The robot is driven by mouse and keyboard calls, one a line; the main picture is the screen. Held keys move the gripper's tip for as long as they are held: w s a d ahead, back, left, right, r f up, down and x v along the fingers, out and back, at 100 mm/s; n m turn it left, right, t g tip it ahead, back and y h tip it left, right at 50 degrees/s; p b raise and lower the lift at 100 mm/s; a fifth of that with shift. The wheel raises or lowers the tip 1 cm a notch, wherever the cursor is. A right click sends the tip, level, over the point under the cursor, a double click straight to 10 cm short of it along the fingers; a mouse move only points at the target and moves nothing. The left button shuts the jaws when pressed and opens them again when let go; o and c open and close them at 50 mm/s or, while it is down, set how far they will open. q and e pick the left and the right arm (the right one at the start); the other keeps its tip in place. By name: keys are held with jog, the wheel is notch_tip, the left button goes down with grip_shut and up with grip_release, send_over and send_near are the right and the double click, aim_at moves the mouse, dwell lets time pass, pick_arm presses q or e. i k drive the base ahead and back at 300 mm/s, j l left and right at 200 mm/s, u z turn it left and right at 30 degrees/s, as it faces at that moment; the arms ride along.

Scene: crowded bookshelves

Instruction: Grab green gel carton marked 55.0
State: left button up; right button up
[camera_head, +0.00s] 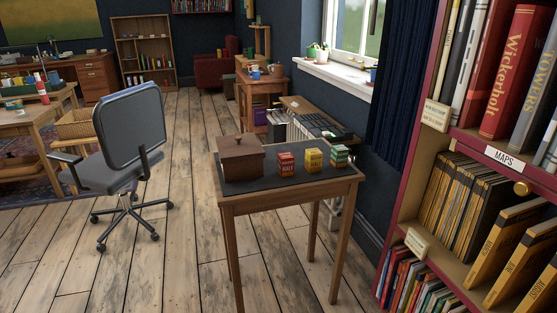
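A small green carton (339,156) with pale bands stands upright on the dark mat of a small wooden table, at the right of a short row of cartons. Any number on it is too small to read. A yellow carton (313,160) stands just left of it, and a red carton (286,164) stands left of that. Neither of my grippers shows in the head view.
A brown lidded wooden box (240,157) stands at the left of the wooden table (290,188). A tall bookshelf (398,205) closes off the right side. An office chair (128,140) stands to the left. Open plank floor (180,255) lies left of the table.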

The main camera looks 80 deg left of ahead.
aim_at(339, 154)
jog(key=u, duration=1.95)
jog(key=i+j+u, duration=0.2)
jog(key=j+u, duration=0.25)
jog(key=i+j, duration=0.1)
jog(key=j, duration=0.2)
